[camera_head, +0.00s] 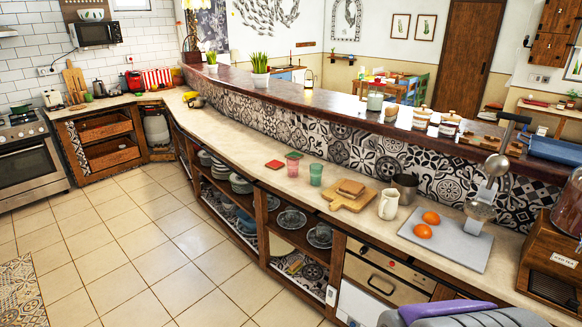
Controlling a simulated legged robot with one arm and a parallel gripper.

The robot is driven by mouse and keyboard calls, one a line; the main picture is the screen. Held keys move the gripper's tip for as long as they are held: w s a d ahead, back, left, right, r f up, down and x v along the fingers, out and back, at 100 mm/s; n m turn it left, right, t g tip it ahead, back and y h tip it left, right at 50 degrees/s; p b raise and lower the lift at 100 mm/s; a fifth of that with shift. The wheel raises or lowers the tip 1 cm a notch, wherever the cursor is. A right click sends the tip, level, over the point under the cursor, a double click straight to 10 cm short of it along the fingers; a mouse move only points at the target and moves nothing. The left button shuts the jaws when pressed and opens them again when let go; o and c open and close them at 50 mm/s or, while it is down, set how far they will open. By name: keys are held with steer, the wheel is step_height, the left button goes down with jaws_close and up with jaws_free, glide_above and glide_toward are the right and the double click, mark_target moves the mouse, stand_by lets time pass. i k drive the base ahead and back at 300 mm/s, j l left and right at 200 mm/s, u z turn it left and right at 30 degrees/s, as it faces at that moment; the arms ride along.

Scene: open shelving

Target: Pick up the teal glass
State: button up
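The teal glass (316,174) stands upright on the pale countertop, near the middle of the view. A pink glass (293,165) stands close to its left, and a small gap shows between them. A flat red item lies farther left. To the right of the teal glass is a wooden board with bread-like slices. Nothing covers the teal glass. My gripper's fingers do not show. A grey and purple part, which seems to be of my own body, shows at the bottom right edge, well apart from the glass.
The wooden board (349,196), a white pitcher (388,206), a metal cup (406,186) and a grey cutting board (446,246) with oranges stand along the counter. A tiled wall with a raised ledge (330,99) runs behind. Open shelves with dishes lie below. The tiled floor (140,240) is clear.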

mark_target(315, 170)
steer(key=i+j, duration=0.25)
steer(key=i, duration=0.2)
steer(key=i+j, duration=0.25)
steer(key=i, duration=0.15)
steer(key=i+j+u, duration=0.1)
steer(key=i+j, duration=0.15)
steer(key=i, duration=0.2)
steer(key=i+j, duration=0.25)
steer(key=i, duration=0.15)
steer(key=i+j, duration=0.2)
steer(key=i, duration=0.25)
steer(key=u, duration=0.05)
